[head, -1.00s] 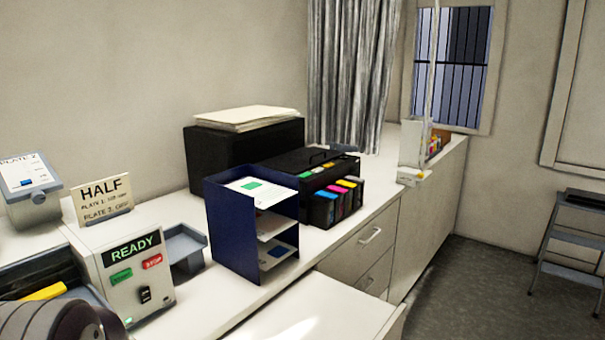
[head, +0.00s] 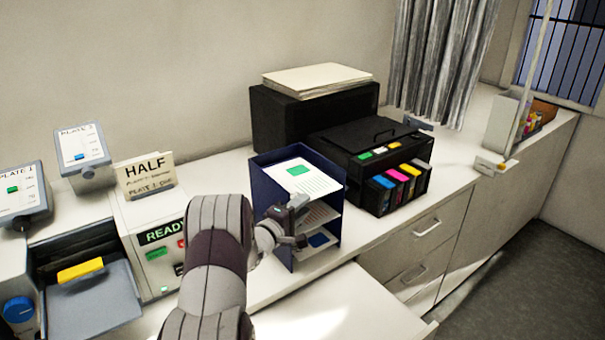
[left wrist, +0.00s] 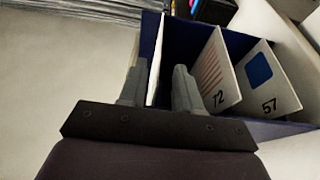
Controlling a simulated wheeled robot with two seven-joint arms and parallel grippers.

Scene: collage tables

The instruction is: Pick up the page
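A white page (head: 318,182) with a green square and lines of print lies on the top level of a dark blue tiered tray (head: 270,188). Two more pages sit below: one with red lines marked 72 (left wrist: 216,72) and one with a blue square marked 57 (left wrist: 268,78). My left gripper (head: 298,222) is at the tray's open front. In the left wrist view its fingers (left wrist: 160,72) are apart, on either side of the top page's white edge (left wrist: 154,80). Contact with the page cannot be made out. My right gripper is out of view.
A black printer (head: 370,150) with coloured cartridges stands right of the tray, before a black box topped with a paper stack (head: 315,78).

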